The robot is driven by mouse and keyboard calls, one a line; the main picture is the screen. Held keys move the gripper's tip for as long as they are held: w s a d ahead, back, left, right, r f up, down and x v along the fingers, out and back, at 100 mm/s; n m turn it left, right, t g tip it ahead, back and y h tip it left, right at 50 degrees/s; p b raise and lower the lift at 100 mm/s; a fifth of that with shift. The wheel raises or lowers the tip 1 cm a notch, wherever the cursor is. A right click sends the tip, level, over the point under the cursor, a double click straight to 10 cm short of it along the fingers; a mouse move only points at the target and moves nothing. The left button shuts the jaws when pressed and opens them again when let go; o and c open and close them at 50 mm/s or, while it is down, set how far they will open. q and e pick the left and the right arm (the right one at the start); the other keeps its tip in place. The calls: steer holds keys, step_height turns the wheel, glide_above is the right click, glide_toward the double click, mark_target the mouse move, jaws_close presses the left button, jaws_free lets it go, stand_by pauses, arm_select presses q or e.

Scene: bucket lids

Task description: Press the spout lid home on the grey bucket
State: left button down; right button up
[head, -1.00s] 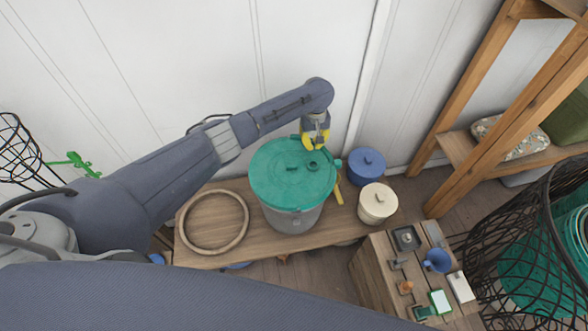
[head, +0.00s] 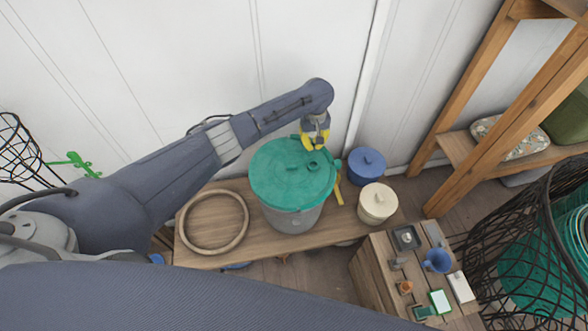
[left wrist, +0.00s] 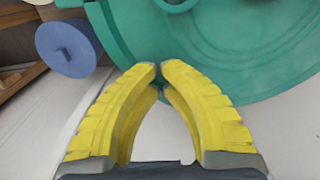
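The grey bucket (head: 292,218) stands upright on a wooden bench. The teal spout lid (head: 282,180) lies over its top, with a round spout near the right and a tab at the right edge. I cannot tell whether its rim is fully seated all round. My left gripper (head: 311,147) is at the lid's far right edge, by the spout. In the left wrist view its yellow fingertips (left wrist: 160,68) meet with nothing between them, over the edge of the teal lid (left wrist: 240,60). Contact with the lid is unclear. My right gripper is not in view.
A wooden ring (head: 213,222) lies left of the bucket. A blue lidded pot (head: 367,164) and a cream lidded pot (head: 377,204) stand to the right. A crate (head: 375,270) with small items is at front right, near a wire basket (head: 520,250). A wall stands behind.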

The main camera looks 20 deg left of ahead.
arm_select(q)
steer(key=shift+s+f, duration=0.1)
steer(key=shift+f, duration=0.5)
stand_by(1.1)
steer(key=shift+r, duration=0.15)
steer(key=shift+r, duration=2.2)
